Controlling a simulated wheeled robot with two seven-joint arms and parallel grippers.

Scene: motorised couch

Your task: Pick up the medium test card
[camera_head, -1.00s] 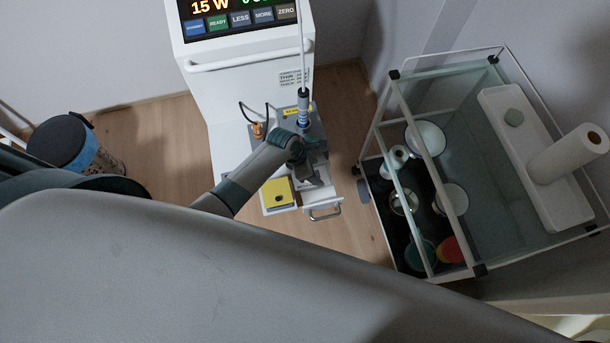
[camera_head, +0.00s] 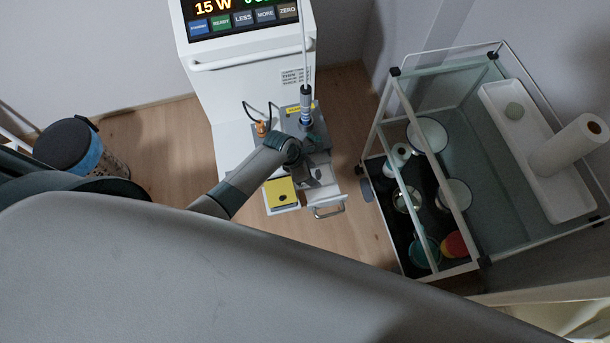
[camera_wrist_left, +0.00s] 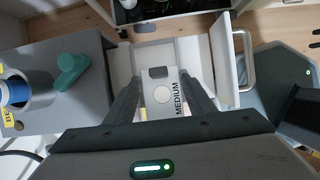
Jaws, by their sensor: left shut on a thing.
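The medium test card (camera_wrist_left: 168,84) is a pale plate with the word MEDIUM, a dark rectangle and a round mark. In the left wrist view it lies between the two fingers of my left gripper (camera_wrist_left: 160,92), which is shut on it. In the head view my left gripper (camera_head: 312,178) is over the small open drawer (camera_head: 325,198) at the front of the white machine. There the card is mostly hidden by the gripper and hard to make out. I cannot tell if the card is clear of the drawer. My right gripper is not in view.
A yellow block (camera_head: 280,192) sits just left of the drawer. The white machine (camera_head: 250,90) carries a screen and a corded probe (camera_head: 306,108). A glass-topped trolley (camera_head: 470,150) stands to the right, a bin (camera_head: 72,146) to the left. A grey surface (camera_head: 200,270) fills the foreground.

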